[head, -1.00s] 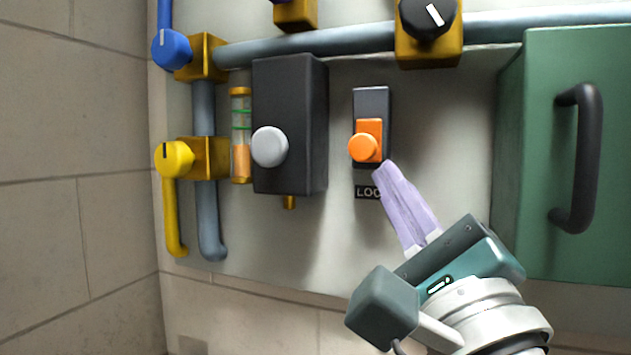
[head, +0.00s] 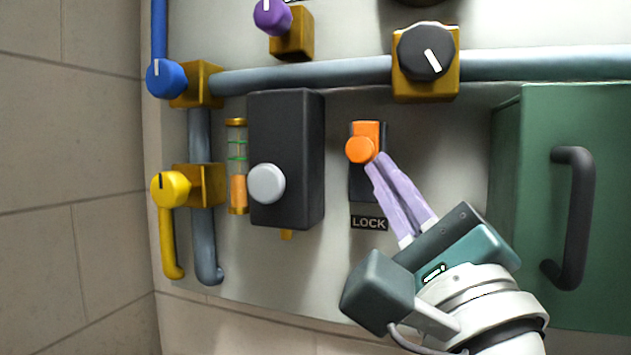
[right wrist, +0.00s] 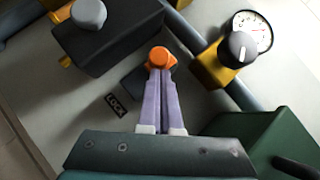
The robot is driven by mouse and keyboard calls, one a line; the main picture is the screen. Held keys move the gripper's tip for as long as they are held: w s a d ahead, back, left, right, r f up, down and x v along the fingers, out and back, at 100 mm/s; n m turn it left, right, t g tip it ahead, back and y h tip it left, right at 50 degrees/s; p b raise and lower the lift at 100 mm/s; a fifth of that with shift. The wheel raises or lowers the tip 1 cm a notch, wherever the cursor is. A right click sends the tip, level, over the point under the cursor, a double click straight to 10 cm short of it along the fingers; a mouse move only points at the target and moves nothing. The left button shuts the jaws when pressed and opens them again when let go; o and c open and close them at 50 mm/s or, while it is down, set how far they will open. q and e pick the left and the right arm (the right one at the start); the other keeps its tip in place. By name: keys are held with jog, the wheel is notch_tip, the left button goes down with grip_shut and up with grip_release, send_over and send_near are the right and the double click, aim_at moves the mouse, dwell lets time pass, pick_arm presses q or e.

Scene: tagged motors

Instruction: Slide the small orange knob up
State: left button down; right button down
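The small orange knob (head: 360,150) sits on an orange slider block at the top end of a dark upright track (head: 362,188). A LOCK label (head: 369,223) is below the track. My right gripper (head: 375,160) is shut, with its pale purple fingers side by side and their tips against or very near the lower right of the knob. In the right wrist view the knob (right wrist: 158,56) is just beyond the fingertips (right wrist: 161,75), not between them. My left gripper is not in view.
A dark box with a grey knob (head: 266,183) stands left of the track. A green cabinet (head: 520,140) with a black handle (head: 578,220) is on the right. A pipe (head: 350,72) and a black dial (head: 427,50) are above.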

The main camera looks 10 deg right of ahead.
jog(key=b+v, duration=0.6)
jog(key=v, duration=0.4)
